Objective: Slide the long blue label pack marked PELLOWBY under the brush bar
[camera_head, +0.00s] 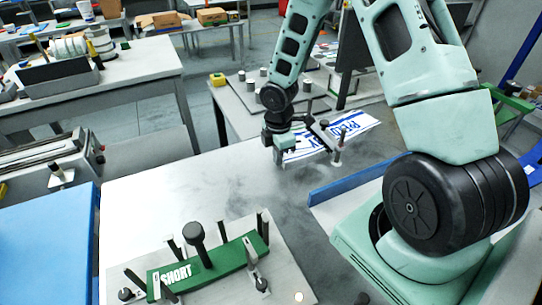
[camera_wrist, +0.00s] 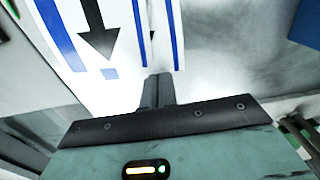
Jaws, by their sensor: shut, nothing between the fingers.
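A white label pack with blue lettering (camera_head: 352,127) lies at the far end of the bench; part of its word is hidden behind posts and my gripper. In the wrist view the white sheet (camera_wrist: 112,18) shows blue stripes and black arrows. My gripper (camera_head: 279,157) is shut and points down at the pack's left end. Its closed fingers (camera_wrist: 158,88) show in the wrist view close to the sheet's near edge; I cannot tell whether they touch. A dark bar on posts (camera_head: 322,133) crosses over the pack; I cannot tell whether it is the brush bar.
A green pack marked SHORT (camera_head: 208,266) sits among several dark posts on a plate at the front. A blue rail (camera_head: 355,181) runs along the bench's right side. A blue surface (camera_head: 45,245) is at the left.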

